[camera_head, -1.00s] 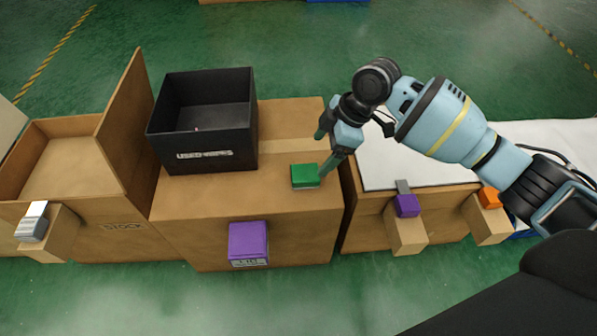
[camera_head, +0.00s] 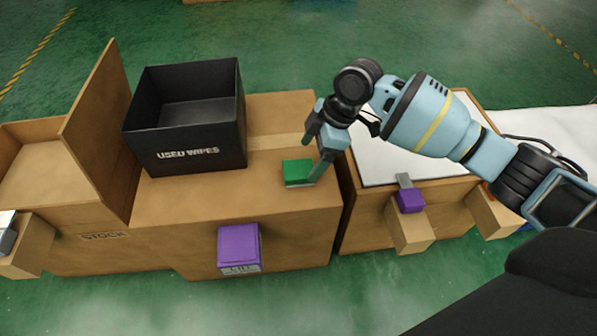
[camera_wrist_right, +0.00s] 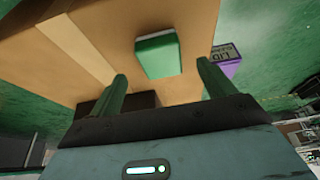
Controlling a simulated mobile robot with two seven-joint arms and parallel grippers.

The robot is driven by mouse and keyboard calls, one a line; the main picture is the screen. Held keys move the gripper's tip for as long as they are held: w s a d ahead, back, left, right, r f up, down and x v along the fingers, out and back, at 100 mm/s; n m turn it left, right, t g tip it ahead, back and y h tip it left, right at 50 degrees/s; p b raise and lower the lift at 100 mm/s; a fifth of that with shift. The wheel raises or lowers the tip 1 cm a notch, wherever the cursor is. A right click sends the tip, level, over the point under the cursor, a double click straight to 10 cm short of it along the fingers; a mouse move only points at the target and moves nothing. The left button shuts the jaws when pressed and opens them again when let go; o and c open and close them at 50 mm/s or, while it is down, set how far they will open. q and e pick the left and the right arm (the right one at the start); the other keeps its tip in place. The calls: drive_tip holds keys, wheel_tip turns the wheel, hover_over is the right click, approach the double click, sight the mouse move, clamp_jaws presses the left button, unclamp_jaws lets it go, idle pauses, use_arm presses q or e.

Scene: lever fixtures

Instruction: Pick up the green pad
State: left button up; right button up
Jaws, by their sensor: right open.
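The green pad (camera_head: 298,172) lies on the cardboard-coloured box top, right of the black bin. It also shows in the right wrist view (camera_wrist_right: 158,56), ahead of the fingertips and roughly between their lines. My right gripper (camera_head: 313,160) is over the box's right part, beside the pad, with one finger close to the pad's right edge. In the right wrist view its two green fingers (camera_wrist_right: 162,84) are spread apart with nothing between them. Whether a finger touches the pad is unclear. My left gripper is not seen.
The black bin (camera_head: 240,150) marked "USED WIPES" stands left of the pad. A purple block (camera_head: 239,247) marked LID sits on the box's front. A purple lever (camera_head: 410,200) is at the right by a white-topped box (camera_head: 405,160). An open stock box (camera_head: 98,150) stands at the left.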

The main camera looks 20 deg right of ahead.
sight(300, 168)
drive_tip(key=b+x, duration=0.2)
drive_tip(key=x, duration=0.2)
drive_tip(key=shift+w+a+f+b, duration=0.1)
drive_tip(key=shift+a+b, duration=0.1)
drive_tip(key=shift+b, duration=0.1)
drive_tip(key=shift+a+f, duration=0.2)
drive_tip(key=shift+f, duration=0.15)
drive_tip(key=shift+r, duration=0.1)
drive_tip(key=c, duration=1.1)
